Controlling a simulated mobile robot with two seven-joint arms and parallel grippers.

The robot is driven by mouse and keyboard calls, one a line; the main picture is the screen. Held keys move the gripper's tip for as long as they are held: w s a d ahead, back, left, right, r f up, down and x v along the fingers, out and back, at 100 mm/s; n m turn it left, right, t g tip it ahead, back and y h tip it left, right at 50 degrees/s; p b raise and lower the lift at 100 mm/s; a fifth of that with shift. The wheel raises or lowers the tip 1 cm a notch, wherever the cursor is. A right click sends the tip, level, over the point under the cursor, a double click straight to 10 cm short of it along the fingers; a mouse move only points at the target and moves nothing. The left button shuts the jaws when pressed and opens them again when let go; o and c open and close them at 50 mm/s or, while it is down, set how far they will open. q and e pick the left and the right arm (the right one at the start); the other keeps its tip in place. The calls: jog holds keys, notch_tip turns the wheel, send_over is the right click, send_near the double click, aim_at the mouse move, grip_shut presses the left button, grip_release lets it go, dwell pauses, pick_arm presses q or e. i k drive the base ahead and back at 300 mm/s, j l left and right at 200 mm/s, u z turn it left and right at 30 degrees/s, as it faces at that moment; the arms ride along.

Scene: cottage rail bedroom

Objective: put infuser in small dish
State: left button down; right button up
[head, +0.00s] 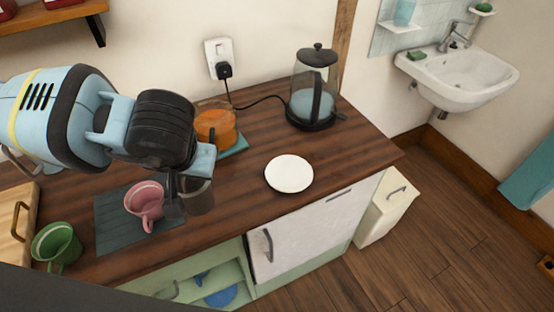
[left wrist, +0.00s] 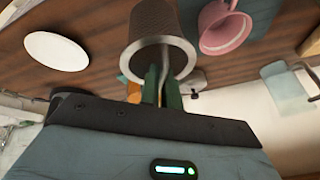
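The infuser (head: 198,197), a dark mesh cup with a metal rim and a thin handle, hangs from my left gripper (head: 187,176) beside the pink mug. In the left wrist view the green fingers (left wrist: 163,88) are shut around the handle of the infuser (left wrist: 155,25), whose rim faces the camera. The small dish (head: 289,174) is a white round plate lying empty on the wooden counter, right of the infuser; it also shows in the left wrist view (left wrist: 56,48). The infuser is apart from the dish. My right gripper is not in view.
A pink mug (head: 145,202) stands on a dark mat (head: 112,217), with a green mug (head: 57,245) to the left. An orange teapot (head: 216,127) and a glass kettle (head: 314,90) stand behind. The counter (head: 235,205) between infuser and dish is clear.

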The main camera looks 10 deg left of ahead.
aim_at(289, 174)
jog(key=z, duration=1.7)
jog(key=k+j, duration=0.25)
jog(key=k, duration=0.15)
jog(key=k+j, duration=0.3)
jog(key=k, duration=0.15)
